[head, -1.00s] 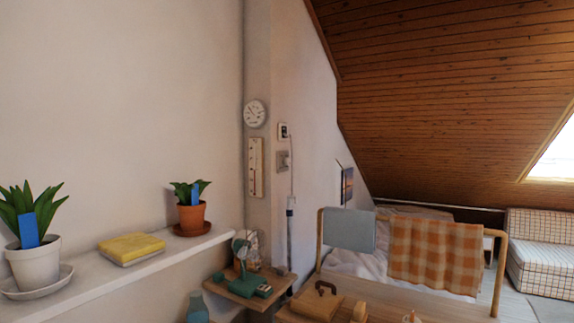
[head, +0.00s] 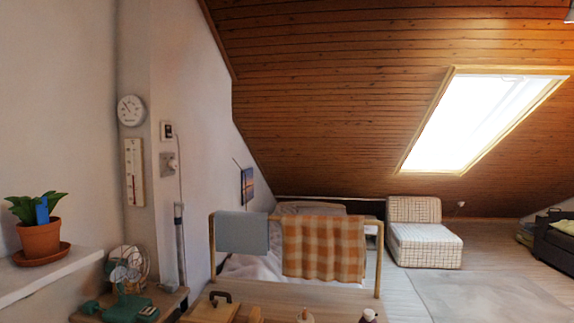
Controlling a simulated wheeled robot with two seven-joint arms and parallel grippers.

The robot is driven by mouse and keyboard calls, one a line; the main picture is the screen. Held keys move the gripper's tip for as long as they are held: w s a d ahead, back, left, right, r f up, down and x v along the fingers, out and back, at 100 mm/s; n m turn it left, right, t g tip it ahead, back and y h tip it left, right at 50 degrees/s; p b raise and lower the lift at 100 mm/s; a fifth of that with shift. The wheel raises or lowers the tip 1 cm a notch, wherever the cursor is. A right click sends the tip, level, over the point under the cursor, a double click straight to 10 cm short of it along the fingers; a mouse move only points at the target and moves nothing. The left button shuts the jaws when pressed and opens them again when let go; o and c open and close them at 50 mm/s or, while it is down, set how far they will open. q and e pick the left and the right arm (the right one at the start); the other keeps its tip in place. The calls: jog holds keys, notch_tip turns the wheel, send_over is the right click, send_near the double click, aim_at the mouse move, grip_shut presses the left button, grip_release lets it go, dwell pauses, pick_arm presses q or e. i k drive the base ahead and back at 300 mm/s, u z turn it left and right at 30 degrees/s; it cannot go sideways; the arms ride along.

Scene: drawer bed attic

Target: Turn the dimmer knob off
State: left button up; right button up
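A small grey wall plate with a round knob (head: 170,164), which looks like the dimmer knob, is on the white wall at the left in the head view. It is too small to tell how the knob is turned. A smaller plate with a dark centre (head: 167,131) sits just above it. A cord runs down the wall beside it to a grey upright piece (head: 180,235). Neither of my grippers shows in the head view.
A round dial (head: 131,110) and a thermometer (head: 134,172) hang left of the knob. Below stands a small table with a fan (head: 128,268) and a green device (head: 132,308). A rail with a checked cloth (head: 324,248) stands ahead. Open floor (head: 470,295) lies right.

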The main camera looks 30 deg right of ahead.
aim_at(172, 164)
jog(key=z, duration=1.2)
jog(key=i, duration=1)
